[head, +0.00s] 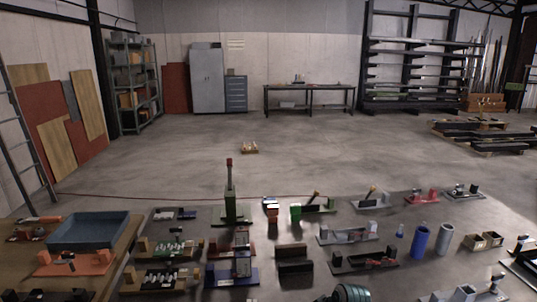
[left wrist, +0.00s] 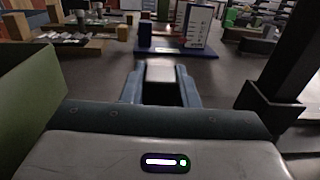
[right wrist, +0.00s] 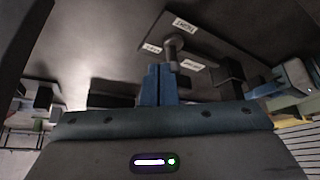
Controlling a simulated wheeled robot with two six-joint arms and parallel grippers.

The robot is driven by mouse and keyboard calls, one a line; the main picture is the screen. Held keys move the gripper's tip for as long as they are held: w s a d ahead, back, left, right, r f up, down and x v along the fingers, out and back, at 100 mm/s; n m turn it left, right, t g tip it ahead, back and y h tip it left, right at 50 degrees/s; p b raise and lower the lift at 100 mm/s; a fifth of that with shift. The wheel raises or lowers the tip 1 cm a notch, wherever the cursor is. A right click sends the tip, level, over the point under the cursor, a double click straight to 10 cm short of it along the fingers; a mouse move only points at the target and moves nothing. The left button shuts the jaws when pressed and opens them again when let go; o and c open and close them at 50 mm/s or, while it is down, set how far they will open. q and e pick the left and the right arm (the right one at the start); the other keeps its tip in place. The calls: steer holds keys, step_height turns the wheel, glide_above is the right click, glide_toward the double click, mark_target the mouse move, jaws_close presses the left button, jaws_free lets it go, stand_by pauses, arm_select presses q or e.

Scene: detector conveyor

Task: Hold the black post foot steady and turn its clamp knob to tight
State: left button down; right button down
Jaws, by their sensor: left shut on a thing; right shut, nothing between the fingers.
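The black post foot shows in the right wrist view as a dark plate (right wrist: 205,45) with small white labels and a grey clamp knob (right wrist: 173,45) with a crossbar. My right gripper (right wrist: 160,72) is shut and empty, its tips close beside the knob; I cannot tell if they touch. My left gripper (left wrist: 160,85) is shut on a dark block with a paler top (left wrist: 160,72), which appears to be part of the post foot. It also shows at the right of the right wrist view (right wrist: 268,89), by a black block. The knob's exact setting is unclear.
In the head view, several small fixtures crowd the foreground, with a blue tray (head: 90,230) at left and a blue cylinder (head: 420,241) at right. A blue-based fixture (left wrist: 178,52) stands beyond my left gripper. The floor behind is mostly clear.

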steer(key=shift+w+a, duration=0.2)
steer(key=shift+a, duration=0.2)
stand_by(0.6)
steer(key=shift+s+a, duration=0.2)
steer(key=shift+s, duration=0.1)
steer(key=shift+s+a, duration=0.25)
steer(key=shift+s+a, duration=0.2)
steer(key=shift+a, duration=0.15)
steer(key=shift+a, duration=0.25)
steer(key=shift+s, duration=0.15)
stand_by(0.4)
